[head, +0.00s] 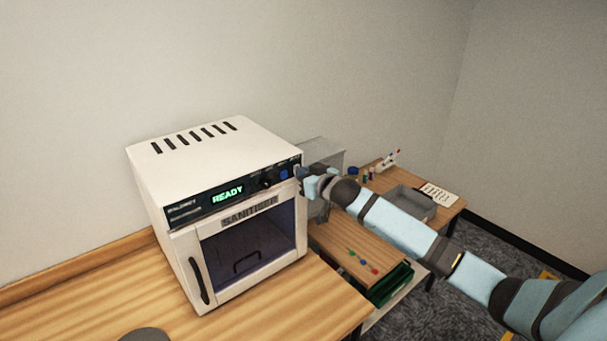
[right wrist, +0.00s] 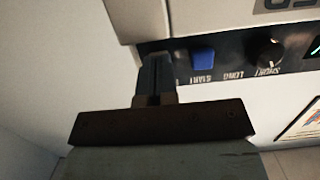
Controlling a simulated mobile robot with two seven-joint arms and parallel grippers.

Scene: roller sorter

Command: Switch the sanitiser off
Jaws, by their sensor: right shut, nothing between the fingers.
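The sanitiser (head: 215,150) is a white box with a dark window door, standing on a wooden counter. Its display (head: 227,194) reads READY in green. The panel carries a black SHORT/LONG knob (head: 266,182) and a blue START button (head: 284,173), which also shows upside down in the right wrist view (right wrist: 203,60). My right gripper (right wrist: 155,62) is shut and empty, its fingertips at the panel's end beside the START button. They hide that end of the panel; I cannot tell whether they touch it. It also shows in the head view (head: 302,173). My left gripper is out of view.
The wooden counter (head: 100,280) has bare room left of the sanitiser. To the right are a lower wooden table with small coloured pieces (head: 362,262), a grey tray (head: 410,203), small bottles and a paper sheet (head: 438,194). The sanitiser's door handle (head: 199,282) is at its left.

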